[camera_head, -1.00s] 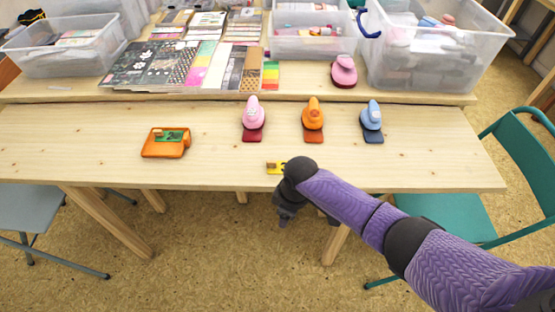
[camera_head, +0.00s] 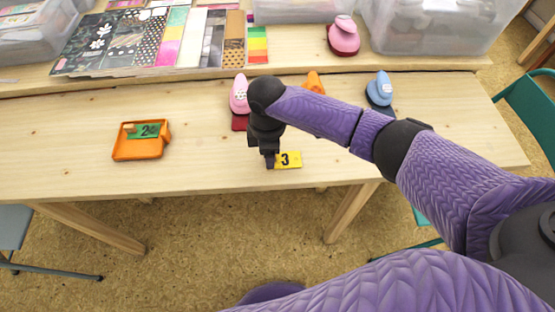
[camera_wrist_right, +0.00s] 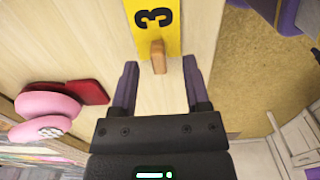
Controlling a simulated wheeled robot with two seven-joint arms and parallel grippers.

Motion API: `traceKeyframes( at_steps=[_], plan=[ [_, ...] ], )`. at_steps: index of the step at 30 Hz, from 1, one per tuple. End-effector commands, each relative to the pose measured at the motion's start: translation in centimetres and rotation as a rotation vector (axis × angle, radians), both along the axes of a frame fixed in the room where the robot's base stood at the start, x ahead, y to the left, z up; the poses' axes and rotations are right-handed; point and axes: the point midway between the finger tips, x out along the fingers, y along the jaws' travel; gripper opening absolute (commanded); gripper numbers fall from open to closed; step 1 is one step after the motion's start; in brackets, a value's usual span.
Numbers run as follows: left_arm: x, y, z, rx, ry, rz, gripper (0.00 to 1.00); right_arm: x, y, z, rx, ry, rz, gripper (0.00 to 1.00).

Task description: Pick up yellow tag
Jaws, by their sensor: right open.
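The yellow tag (camera_head: 288,160), marked with a black 3, lies on the light wooden table near its front edge. In the right wrist view the yellow tag (camera_wrist_right: 151,22) has a small wooden peg (camera_wrist_right: 158,57) at its near end. My right gripper (camera_head: 270,161) is at the tag's left end in the head view. In the wrist view the right gripper (camera_wrist_right: 158,85) is open, with the peg ahead of and roughly between its fingertips. Nothing is held. My left gripper is not in view.
An orange tray (camera_head: 139,153) with a green tag marked 2 (camera_head: 144,131) stands at the left. The wooden table (camera_head: 60,140) is clear around the tray.

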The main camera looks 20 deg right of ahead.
Motion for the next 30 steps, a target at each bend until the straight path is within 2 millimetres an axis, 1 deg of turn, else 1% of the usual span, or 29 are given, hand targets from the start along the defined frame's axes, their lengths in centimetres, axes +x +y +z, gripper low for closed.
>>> traceKeyframes(
  at_steps=[1, 2, 7, 8, 9, 11, 12, 14, 15, 16, 23, 25, 26, 28, 30],
  plan=[
    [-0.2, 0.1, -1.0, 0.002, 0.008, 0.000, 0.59, -0.1, 0.0, -1.6, -0.001, 0.004, 0.000, 0.60],
    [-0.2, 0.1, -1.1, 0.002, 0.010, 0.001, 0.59, 0.0, 0.0, -1.8, 0.000, 0.003, 0.000, 0.60],
    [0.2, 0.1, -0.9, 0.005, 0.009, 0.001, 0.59, 0.0, 0.1, -1.5, 0.001, -0.001, 0.000, 0.60],
    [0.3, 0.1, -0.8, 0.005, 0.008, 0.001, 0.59, 0.0, 0.1, -1.5, 0.001, -0.001, 0.000, 0.58],
    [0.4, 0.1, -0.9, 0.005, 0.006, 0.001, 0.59, 0.0, 0.1, -1.5, 0.001, -0.001, 0.000, 0.50],
    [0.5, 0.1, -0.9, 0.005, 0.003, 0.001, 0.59, 0.0, 0.1, -1.5, 0.001, -0.001, 0.000, 0.37],
    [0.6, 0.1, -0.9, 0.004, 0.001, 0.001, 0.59, 0.0, 0.1, -1.5, 0.001, -0.001, 0.000, 0.29],
    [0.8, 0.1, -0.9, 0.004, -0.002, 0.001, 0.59, 0.0, 0.1, -1.5, 0.001, -0.001, 0.000, 0.16],
    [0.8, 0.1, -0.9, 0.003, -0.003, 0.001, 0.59, 0.0, 0.1, -1.5, 0.001, 0.000, 0.000, 0.07],
    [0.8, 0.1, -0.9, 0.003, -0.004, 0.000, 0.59, 0.0, 0.1, -1.5, 0.001, 0.000, 0.000, 0.01],
    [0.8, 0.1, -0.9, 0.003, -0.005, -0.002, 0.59, 0.0, 0.1, -1.5, 0.001, 0.000, 0.000, 0.00],
    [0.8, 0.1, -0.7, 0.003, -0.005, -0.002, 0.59, 0.0, 0.1, -1.1, 0.001, -0.001, 0.000, 0.00],
    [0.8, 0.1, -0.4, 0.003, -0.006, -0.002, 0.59, 0.0, 0.1, -0.7, 0.001, -0.002, 0.000, 0.00],
    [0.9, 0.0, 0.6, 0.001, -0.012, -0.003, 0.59, 0.1, 0.1, 1.1, 0.002, -0.005, 0.001, 0.00],
    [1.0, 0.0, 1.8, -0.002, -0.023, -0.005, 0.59, 0.1, 0.1, 3.3, 0.002, -0.006, 0.001, 0.00]
  ],
)
